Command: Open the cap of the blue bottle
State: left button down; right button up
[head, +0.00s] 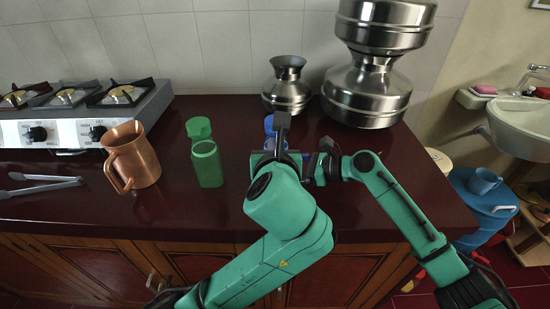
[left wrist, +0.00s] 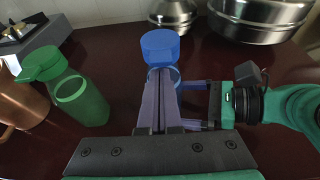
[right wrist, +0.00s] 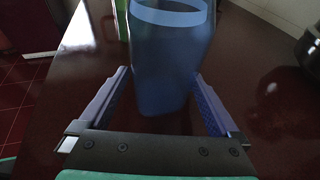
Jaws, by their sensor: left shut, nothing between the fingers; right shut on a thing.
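The blue bottle (right wrist: 170,65) stands upright on the counter; in the head view my left gripper mostly hides it and its blue cap (head: 269,123) shows. In the left wrist view the blue cap (left wrist: 160,47) sits raised behind the bottle's rim (left wrist: 174,74), apparently swung open. My left gripper (head: 283,122) is shut and empty, its fingers (left wrist: 160,78) upright in front of the rim. My right gripper (right wrist: 160,88) is shut on the bottle's body, one finger on each side. In the head view its fingers are mostly hidden behind my left arm.
A green bottle (head: 208,166) with an open green cap (head: 199,128) stands to the left. A copper mug (head: 137,160), tongs (head: 38,184) and a stove (head: 80,115) are farther left. Steel pots (head: 367,97) stand behind right. The counter's front middle is clear.

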pick_arm(q)
jog(key=shift+r, duration=0.35)
